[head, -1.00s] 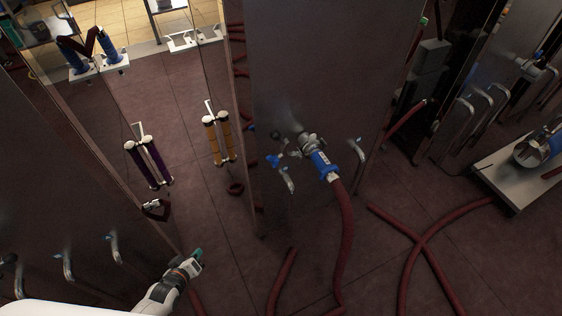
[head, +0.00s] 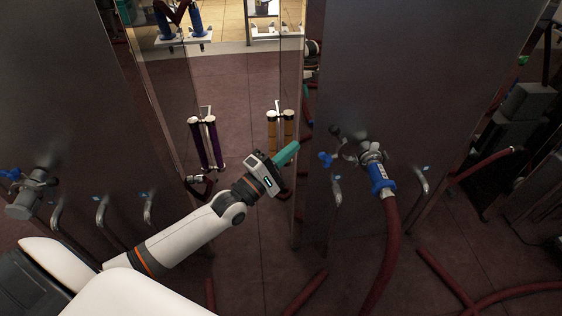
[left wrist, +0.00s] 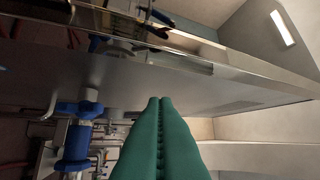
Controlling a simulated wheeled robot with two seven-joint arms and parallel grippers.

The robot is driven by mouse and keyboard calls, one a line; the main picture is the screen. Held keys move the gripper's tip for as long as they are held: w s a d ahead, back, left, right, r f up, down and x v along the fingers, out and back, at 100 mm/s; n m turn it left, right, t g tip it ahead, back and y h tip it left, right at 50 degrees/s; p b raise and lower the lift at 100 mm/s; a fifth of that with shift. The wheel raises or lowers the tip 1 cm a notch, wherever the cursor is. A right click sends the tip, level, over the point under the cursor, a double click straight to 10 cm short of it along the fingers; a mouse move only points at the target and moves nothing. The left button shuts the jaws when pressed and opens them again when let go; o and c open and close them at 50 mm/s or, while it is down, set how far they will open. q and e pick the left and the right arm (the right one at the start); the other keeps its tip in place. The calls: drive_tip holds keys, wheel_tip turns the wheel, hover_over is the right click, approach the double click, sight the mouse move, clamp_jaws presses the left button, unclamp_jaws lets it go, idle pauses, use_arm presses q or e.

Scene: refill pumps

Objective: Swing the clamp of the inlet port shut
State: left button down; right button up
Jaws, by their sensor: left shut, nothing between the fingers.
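The inlet port (head: 371,154) is a metal fitting on the front of the right-hand steel tank. A blue hose coupling (head: 381,180) sits at it, with a dark red hose hanging below. A small metal piece (head: 348,151), which looks like the clamp, sticks out on the port's left side; how far it is open is hard to tell. My left gripper (head: 287,153) has teal fingers, shut and empty, left of the port and apart from it. The shut fingers also show in the left wrist view (left wrist: 160,130). My right gripper is not in view.
A blue-handled valve (head: 326,159) and a bent pipe (head: 337,190) stand left of the port, between it and my gripper. A second steel tank (head: 60,90) with pipes is at left. Red hoses (head: 440,272) lie on the floor.

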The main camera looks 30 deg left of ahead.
sight(341, 146)
use_arm(q)
drive_tip(key=w+d+r, duration=0.2)
drive_tip(key=w+d, duration=0.2)
drive_tip(key=w, duration=0.1)
drive_tip(key=shift+d+r, duration=0.2)
drive_tip(key=shift+d, duration=0.2)
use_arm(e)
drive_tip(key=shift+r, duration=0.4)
use_arm(q)
drive_tip(key=shift+r, duration=0.1)
